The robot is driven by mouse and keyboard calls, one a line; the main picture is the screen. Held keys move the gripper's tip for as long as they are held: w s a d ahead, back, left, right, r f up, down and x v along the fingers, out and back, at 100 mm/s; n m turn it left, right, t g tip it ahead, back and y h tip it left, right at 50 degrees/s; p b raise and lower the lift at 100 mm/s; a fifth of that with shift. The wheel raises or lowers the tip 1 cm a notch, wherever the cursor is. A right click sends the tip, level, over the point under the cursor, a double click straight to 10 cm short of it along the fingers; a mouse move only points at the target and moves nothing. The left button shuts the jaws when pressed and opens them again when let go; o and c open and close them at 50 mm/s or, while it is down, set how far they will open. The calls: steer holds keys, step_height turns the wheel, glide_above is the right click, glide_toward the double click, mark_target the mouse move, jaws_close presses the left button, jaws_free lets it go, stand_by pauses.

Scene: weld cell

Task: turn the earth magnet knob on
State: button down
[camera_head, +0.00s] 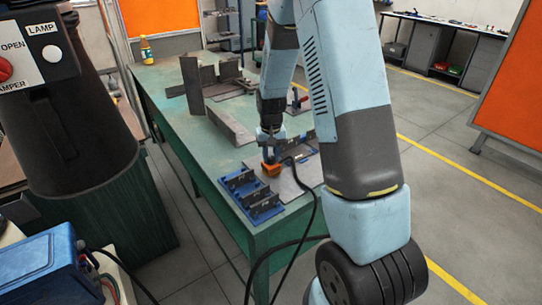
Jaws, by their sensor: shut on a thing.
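A small orange block, which looks like the earth magnet (271,171), sits on a grey plate (289,186) near the front end of the green table. My gripper (269,157) reaches down from above onto its top and is shut there. The knob itself is hidden between the fingers, so its turn position cannot be seen. A black cable runs from beside the magnet over the table's edge.
Blue fixtures (250,195) stand just in front of the plate. Steel angles (231,125) and an upright plate (192,86) lie behind on the green table (160,77). A blue box (48,269) is at lower left.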

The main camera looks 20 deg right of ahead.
mark_target(271, 157)
steer(key=c, duration=0.8)
jaws_free()
steer(key=shift+r, duration=0.1)
step_height(271, 157, up, 14)
steer(key=shift+f, duration=0.25)
steer(key=s+r+t, duration=0.3)
steer(key=s+r, duration=1)
steer(key=s+r+t, duration=0.1)
steer(key=s, duration=0.4)
steer(key=s+r, duration=0.2)
steer(key=s, duration=0.3)
steer(key=s+r+n+t, duration=0.1)
steer(key=s, duration=0.4)
steer(key=shift+s+r+t, duration=0.3)
steer(key=shift+r, duration=0.1)
